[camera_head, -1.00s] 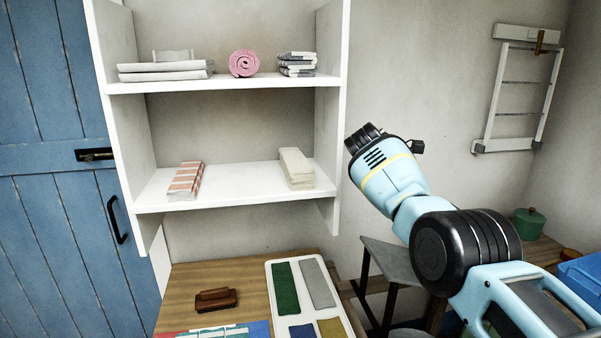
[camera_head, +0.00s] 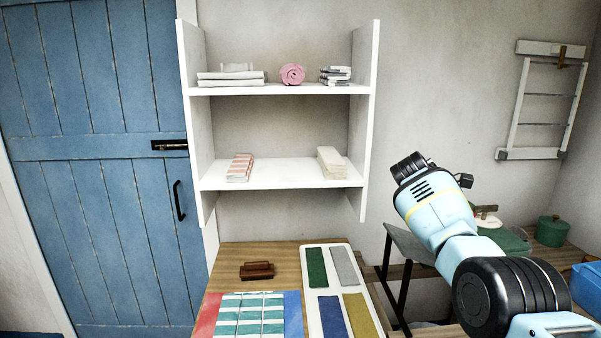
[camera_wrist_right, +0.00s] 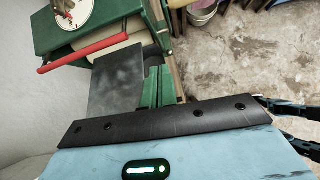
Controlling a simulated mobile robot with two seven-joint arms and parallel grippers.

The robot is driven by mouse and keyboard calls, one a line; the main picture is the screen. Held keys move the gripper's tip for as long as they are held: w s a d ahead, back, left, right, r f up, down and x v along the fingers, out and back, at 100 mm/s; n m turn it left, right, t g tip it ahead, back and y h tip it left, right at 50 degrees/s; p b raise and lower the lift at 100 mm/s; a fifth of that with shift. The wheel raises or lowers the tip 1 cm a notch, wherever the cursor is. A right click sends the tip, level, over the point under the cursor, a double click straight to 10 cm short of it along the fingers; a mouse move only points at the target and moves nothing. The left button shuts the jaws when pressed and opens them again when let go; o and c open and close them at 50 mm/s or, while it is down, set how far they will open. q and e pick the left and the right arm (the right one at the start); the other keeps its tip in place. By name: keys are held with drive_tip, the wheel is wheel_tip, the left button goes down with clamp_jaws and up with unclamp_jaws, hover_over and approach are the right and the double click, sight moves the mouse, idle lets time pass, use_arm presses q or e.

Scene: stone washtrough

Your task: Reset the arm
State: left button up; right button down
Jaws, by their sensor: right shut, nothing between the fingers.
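My right arm (camera_head: 440,215), light blue with black joints, rises from the lower right in the head view. It is bent, with its black-capped end raised in front of the bare wall, right of the shelf. In the right wrist view, parts of my right gripper (camera_wrist_right: 300,128) show as dark pieces at the right edge. It is shut and holds nothing. The rest of it is cut off by the frame. My left gripper is not in view.
A white shelf unit (camera_head: 368,120) with folded cloths hangs above a wooden table (camera_head: 232,258) with a white tray (camera_head: 309,318) of coloured cloths. A green device with a red bar (camera_wrist_right: 90,52) lies near the right wrist. Bare floor (camera_wrist_right: 240,55) shows beyond.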

drive_tip(key=s+f+m+y, duration=0.1)
drive_tip(key=s+f+m, duration=0.2)
drive_tip(key=f, duration=0.8)
drive_tip(key=s+f+m+y, duration=0.1)
drive_tip(key=s+f+m, duration=0.15)
drive_tip(key=f, duration=0.85)
drive_tip(key=s+a+f+m+y, duration=0.1)
drive_tip(key=s+a+f+m, duration=0.1)
drive_tip(key=s+f, duration=0.45)
drive_tip(key=s+a+f+m+t+y, duration=0.1)
drive_tip(key=s+f+m, duration=0.15)
drive_tip(key=s, duration=0.65)
drive_tip(key=s+a+f+m+y, duration=0.1)
drive_tip(key=s+a+f+m, duration=0.1)
drive_tip(key=s+f, duration=0.45)
drive_tip(key=s+a+r+m+y, duration=0.1)
drive_tip(key=s+a+r, duration=0.1)
drive_tip(key=s, duration=0.5)
drive_tip(key=s+a+r+m+y, duration=0.1)
drive_tip(key=s+a+r+m, duration=0.15)
drive_tip(key=s, duration=0.45)
drive_tip(key=s+a+r+y, duration=0.1)
drive_tip(key=s+a+r, duration=0.15)
drive_tip(key=s, duration=0.55)
drive_tip(key=w+a+f+t+y, duration=0.1)
drive_tip(key=w+a+f+t, duration=0.1)
drive_tip(key=w+f+t, duration=0.4)
drive_tip(key=shift+w+f+t+y, duration=0.35)
drive_tip(key=shift+f+t, duration=0.65)
drive_tip(key=shift+f, duration=0.95)
